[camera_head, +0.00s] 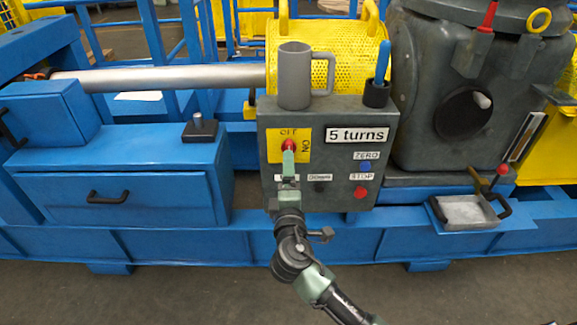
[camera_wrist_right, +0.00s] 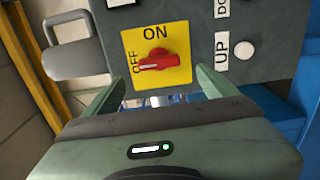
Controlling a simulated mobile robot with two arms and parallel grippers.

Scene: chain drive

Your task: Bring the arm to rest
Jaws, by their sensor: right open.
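My right gripper (camera_head: 289,160) is in front of the control box (camera_head: 338,187), just below its red rotary switch (camera_head: 289,145). In the right wrist view, the two green fingers (camera_wrist_right: 160,78) are spread apart with nothing held between them. The red switch (camera_wrist_right: 157,61) sits on a yellow plate just beyond the fingertips, and its white mark points toward OFF. I cannot tell whether a finger touches it. My arm reaches up from the bottom of the head view. My left gripper is out of view.
A grey mug (camera_head: 294,78) and a dark cup with a blue-handled tool (camera_head: 377,82) stand on the box. The box has a "5 turns" label (camera_head: 358,135), a blue button (camera_head: 364,167) and a red button (camera_head: 361,192). Blue drawers (camera_head: 135,200) stand left; floor is clear in front.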

